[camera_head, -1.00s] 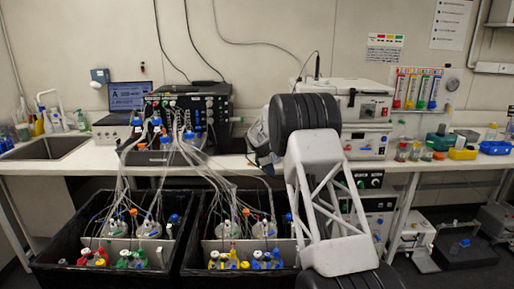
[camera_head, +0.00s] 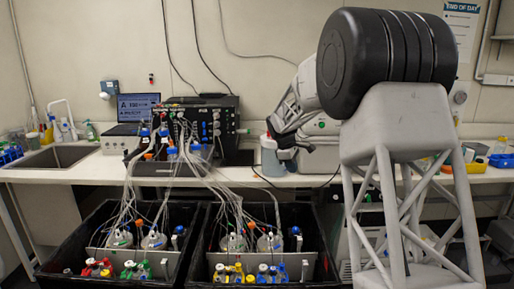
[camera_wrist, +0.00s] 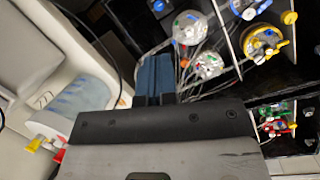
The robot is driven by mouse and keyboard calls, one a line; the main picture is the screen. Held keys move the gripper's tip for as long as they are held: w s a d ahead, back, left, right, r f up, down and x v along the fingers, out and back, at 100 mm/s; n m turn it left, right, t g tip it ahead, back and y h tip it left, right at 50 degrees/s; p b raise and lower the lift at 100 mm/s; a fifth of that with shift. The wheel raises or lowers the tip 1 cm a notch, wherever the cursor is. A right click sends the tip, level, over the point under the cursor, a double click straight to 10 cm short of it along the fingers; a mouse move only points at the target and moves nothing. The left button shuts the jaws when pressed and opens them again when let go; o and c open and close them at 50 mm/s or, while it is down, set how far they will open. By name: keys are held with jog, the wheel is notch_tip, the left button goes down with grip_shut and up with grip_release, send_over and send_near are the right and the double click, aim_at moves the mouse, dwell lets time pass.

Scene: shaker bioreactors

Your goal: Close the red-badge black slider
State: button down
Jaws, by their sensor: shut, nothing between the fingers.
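I cannot make out a black slider with a red badge in either view. The black control unit (camera_head: 205,120) on the bench carries knobs and small coloured spots, too small to tell apart. My gripper (camera_head: 287,154) is above the bench, to the right of that unit and apart from it. In the wrist view its blue-grey fingers (camera_wrist: 155,72) are together and empty. They point toward tubing and clear vessels (camera_wrist: 190,27) with coloured fittings, which stand lower down in the black tubs.
Black tubs (camera_head: 196,236) with several tubed vessels stand before the bench. A translucent container (camera_head: 271,158) is beside my gripper; a bluish container (camera_wrist: 75,105) shows at left in the wrist view. A laptop (camera_head: 138,107) and sink (camera_head: 60,156) are further left.

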jog(key=s+d+r+m+y, duration=0.1)
jog(key=s+r+m, duration=0.15)
jog(key=s, duration=0.85)
jog(key=s+d+r+m, duration=0.2)
jog(key=s+r, duration=0.2)
jog(key=s, duration=0.6)
jog(key=s+d+r+m+y, duration=0.15)
jog(key=s+r, duration=0.25)
jog(key=s, duration=0.7)
jog(key=s+f+m+t, duration=0.1)
jog(key=s+f+m, duration=0.2)
jog(key=s, duration=1.1)
jog(key=s+f+m+t, duration=0.1)
jog(key=s+f+m, duration=0.3)
jog(key=s, duration=1.1)
jog(key=shift+s+d+f, duration=0.2)
jog(key=shift+s+f, duration=0.1)
